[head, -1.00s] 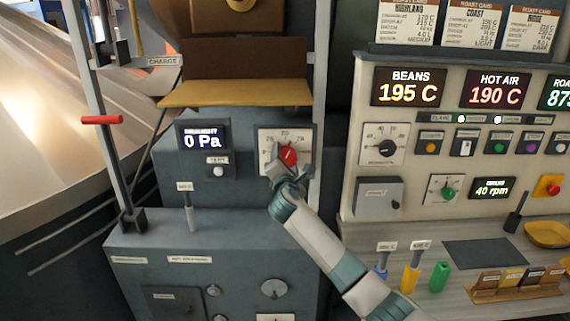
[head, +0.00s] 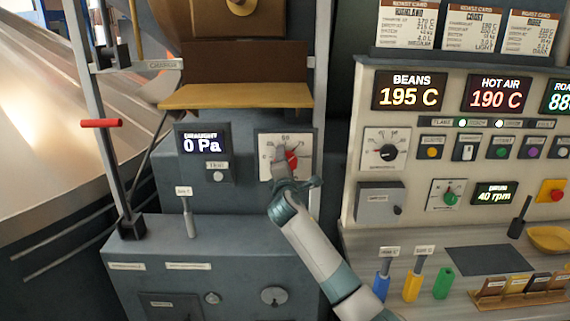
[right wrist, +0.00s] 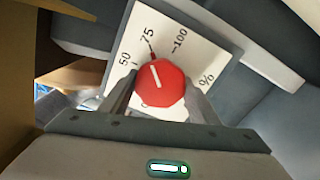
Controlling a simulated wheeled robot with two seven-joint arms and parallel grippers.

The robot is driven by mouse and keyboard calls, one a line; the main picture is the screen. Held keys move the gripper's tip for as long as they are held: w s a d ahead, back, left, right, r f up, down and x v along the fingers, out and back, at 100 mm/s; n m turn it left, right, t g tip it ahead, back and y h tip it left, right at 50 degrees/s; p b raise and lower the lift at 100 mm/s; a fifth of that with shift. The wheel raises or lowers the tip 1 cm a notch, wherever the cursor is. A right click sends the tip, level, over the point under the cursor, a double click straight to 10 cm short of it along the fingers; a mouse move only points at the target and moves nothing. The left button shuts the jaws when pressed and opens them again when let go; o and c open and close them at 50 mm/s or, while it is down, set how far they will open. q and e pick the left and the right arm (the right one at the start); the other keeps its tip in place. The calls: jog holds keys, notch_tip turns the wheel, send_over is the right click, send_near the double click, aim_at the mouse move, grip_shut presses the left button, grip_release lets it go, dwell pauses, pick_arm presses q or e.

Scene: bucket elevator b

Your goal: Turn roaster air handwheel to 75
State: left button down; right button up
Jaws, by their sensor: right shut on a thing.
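The roaster air handwheel is a red knob (right wrist: 158,95) on a white square dial plate (head: 268,141). The plate (right wrist: 205,57) shows 50, 75, 100 and a % sign in the right wrist view. The knob's white line points up toward the 75 mark, with a small red tip beside that mark. My right gripper (right wrist: 160,88) is shut on the red knob, one finger on each side. In the head view my right gripper (head: 284,164) covers much of the knob and the lower plate. My left gripper is not in view.
The draught display (head: 203,144) reads 0 Pa, left of the dial. A yellow shelf edge (head: 235,97) is above it, and a grey post (head: 320,90) stands close on its right. The control panel (head: 358,120) with displays and knobs is farther right.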

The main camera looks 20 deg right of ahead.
jog(key=o, duration=1.1)
jog(key=shift+c, duration=0.2)
jog(key=shift+s, duration=0.15)
jog(key=b+v, duration=0.4)
jog(key=v, duration=1.3)
jog(key=shift+f, duration=0.1)
